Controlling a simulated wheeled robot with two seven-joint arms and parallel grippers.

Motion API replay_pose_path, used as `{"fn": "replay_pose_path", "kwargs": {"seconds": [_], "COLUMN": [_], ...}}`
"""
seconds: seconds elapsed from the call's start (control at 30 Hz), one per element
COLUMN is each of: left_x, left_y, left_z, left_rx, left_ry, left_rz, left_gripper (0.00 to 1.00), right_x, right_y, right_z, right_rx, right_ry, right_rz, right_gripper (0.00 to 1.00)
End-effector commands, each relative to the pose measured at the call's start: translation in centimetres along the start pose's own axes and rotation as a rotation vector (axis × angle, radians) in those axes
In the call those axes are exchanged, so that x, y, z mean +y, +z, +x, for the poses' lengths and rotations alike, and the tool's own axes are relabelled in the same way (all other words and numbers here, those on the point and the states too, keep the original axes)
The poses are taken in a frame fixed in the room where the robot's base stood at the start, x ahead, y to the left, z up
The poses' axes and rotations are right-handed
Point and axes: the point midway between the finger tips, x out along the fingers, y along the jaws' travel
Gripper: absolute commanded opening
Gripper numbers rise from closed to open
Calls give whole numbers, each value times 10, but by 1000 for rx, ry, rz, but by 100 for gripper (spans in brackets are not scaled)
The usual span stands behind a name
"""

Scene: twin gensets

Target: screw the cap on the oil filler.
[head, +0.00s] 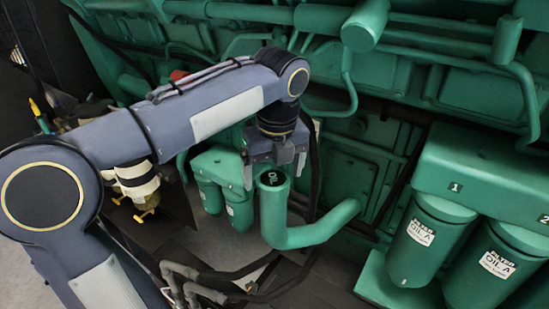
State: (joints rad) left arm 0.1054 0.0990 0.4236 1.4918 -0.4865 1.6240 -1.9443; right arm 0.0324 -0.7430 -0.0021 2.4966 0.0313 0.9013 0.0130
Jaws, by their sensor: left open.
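The oil filler (275,216) is a green pipe that bends up from the engine side to an upright neck in the middle of the head view. The cap (272,178) is a dark disc with white "OIL" lettering, lying at the top of the neck. I cannot tell how tightly it sits. My left gripper (273,176) points down over the neck with its jaws open, one finger to each side of the cap. I see no clear contact between fingers and cap. My right gripper is not in view.
Two green filters (425,237) marked "OIL A" hang under a numbered housing (478,185) at right. Smaller green filters (238,208) stand just left of the neck. Green engine pipes (365,25) run above. Dark hoses (240,275) lie below.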

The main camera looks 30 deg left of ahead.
Motion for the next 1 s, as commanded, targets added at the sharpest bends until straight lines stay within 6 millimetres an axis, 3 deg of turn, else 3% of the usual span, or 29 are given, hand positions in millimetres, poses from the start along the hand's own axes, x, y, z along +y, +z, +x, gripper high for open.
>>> {"fn": "replay_pose_path", "kwargs": {"seconds": [0.37, 0.73, 0.87, 1.0], "left_x": [0, 0, 1, 2], "left_y": [0, 0, 0, 0], "left_z": [6, 6, 4, 3], "left_rx": [0, 0, 0, -1], "left_ry": [-1, 0, -7, -29], "left_rz": [-1, -1, 54, 247], "left_gripper": [85, 36, 36, 36], "right_x": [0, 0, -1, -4], "right_y": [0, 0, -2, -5], "right_z": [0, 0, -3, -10], "right_rx": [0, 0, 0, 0], "right_ry": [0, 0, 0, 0], "right_rz": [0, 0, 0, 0], "right_gripper": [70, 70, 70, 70]}}
